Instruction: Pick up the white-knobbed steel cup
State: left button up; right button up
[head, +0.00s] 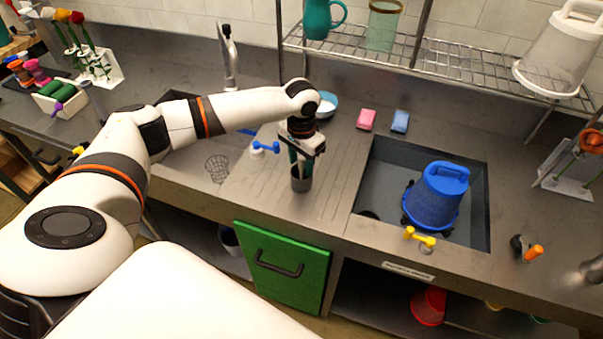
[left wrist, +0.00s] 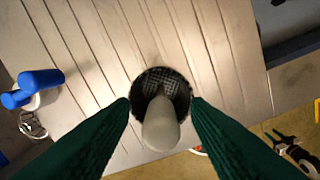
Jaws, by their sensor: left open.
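The steel cup (head: 301,181) stands upright on the ribbed drainboard between the two basins, near the counter's front edge. In the left wrist view its dark round mouth (left wrist: 150,76) shows from above, with the pale white knob (left wrist: 160,128) rising toward the camera. My left gripper (head: 299,158) points down right over the cup. In the left wrist view its green fingers (left wrist: 161,106) are open, one on each side of the knob, with nothing gripped. Whether a finger touches the knob or rim, I cannot tell. My right gripper is not in view.
Pink (head: 366,119) and blue (head: 400,121) sponges lie behind.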

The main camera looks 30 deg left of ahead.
pick_arm(q)
jog(key=shift+c, duration=0.3)
grip_shut()
